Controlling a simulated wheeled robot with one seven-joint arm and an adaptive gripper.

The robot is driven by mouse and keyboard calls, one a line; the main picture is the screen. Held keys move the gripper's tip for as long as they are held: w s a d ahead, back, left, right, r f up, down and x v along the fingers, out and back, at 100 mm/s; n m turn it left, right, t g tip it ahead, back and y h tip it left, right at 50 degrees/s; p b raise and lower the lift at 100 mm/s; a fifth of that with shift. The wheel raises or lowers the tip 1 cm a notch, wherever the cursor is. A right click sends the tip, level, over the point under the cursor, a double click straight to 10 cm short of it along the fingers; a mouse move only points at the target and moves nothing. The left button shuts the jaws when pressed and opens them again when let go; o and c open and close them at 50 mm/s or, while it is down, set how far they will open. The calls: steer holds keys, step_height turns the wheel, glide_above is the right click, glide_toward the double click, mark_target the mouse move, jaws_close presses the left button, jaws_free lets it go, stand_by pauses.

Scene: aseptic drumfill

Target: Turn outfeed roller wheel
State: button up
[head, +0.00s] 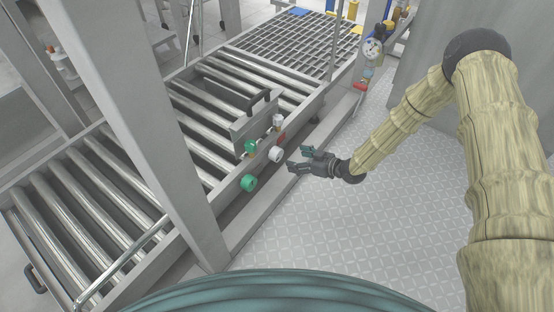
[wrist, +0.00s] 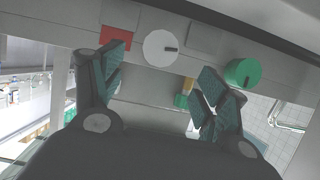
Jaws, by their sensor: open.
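A white round wheel (head: 276,154) and a green round wheel (head: 249,183) are mounted on the side rail of the roller conveyor. No readable label shows which is the outfeed roller wheel. My gripper (head: 298,160) is open and empty, to the right of the white wheel and apart from it, with its fingers pointing at the rail. In the wrist view, my gripper (wrist: 164,72) has the white wheel (wrist: 160,48) between and beyond its two fingers.
A red plate (wrist: 119,38) is on the rail beside the white wheel. A green ball-shaped knob (head: 250,146) and a box with a black handle (head: 258,103) are above the rail. A grey post (head: 145,130) stands at the left. The patterned floor (head: 345,235) is clear.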

mark_target(280, 155)
steer(key=b+x, duration=0.4)
steer(key=x, duration=0.6)
steer(key=shift+d+b, duration=0.15)
steer(key=shift+b, duration=0.2)
steer(key=shift+w+a+f, duration=0.1)
steer(key=shift+w+a, duration=0.2)
steer(key=shift+a, duration=0.15)
steer(key=shift+c, duration=0.5)
steer(key=c, duration=0.9)
